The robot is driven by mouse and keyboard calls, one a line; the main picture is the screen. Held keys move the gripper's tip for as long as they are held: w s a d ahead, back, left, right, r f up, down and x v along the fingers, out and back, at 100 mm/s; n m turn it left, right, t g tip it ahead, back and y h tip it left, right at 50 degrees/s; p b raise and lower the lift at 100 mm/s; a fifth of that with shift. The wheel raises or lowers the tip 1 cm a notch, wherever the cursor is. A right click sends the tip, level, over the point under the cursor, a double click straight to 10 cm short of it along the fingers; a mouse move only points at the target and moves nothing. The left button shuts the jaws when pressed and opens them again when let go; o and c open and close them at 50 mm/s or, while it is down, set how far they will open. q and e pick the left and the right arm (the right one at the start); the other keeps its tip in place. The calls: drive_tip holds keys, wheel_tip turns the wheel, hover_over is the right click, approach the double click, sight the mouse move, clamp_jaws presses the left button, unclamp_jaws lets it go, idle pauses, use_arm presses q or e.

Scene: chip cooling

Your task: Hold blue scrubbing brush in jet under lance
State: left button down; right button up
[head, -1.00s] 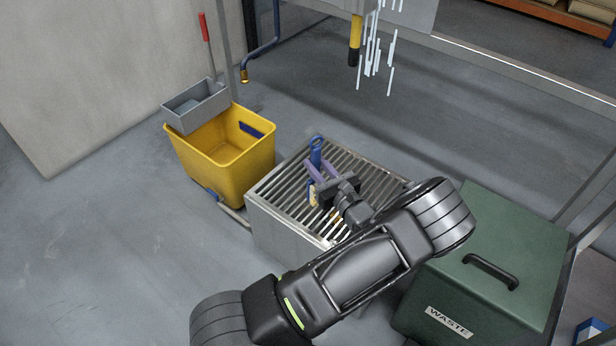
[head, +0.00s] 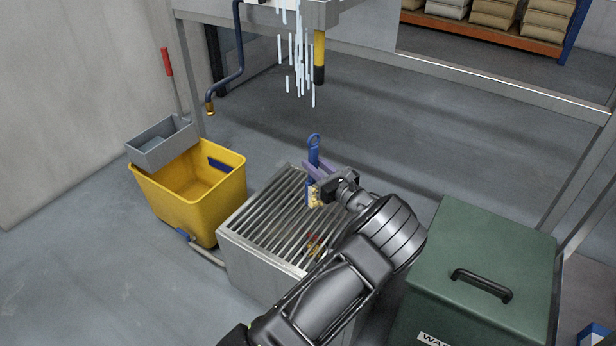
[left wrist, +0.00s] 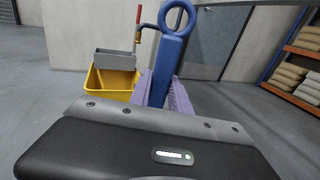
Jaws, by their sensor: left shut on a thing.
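The blue scrubbing brush (head: 313,153) stands upright in my left gripper (head: 316,172), its ring end up and its pale bristles low, over the slatted grate in the head view. The left wrist view shows the brush's blue handle (left wrist: 169,60) between the purple fingers, which are shut on it. The yellow-and-black lance (head: 319,58) hangs at the top middle. The jet (head: 299,60) shows as pale falling streaks just left of the lance. The brush appears below the streaks in the picture and apart from them. My right gripper is not in view.
The slatted metal grate box (head: 262,235) is beneath the brush, with small red and yellow bits on it. A yellow bucket (head: 212,215) with a grey wringer (head: 160,145) stands left. A green waste bin (head: 490,250) stands right. A blue pipe (head: 238,50) hangs at upper left.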

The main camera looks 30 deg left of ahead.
use_arm(q)
drive_tip(key=shift+w, duration=0.55)
drive_tip(key=shift+s+r, duration=0.1)
idle(2.6)
drive_tip(key=shift+s+r+p, duration=0.1)
drive_tip(key=shift+s+p, duration=0.4)
drive_tip(key=s+p, duration=0.8)
drive_tip(key=s, duration=0.7)
drive_tip(key=shift+d, duration=0.15)
drive_tip(key=shift+w, duration=0.1)
idle(0.9)
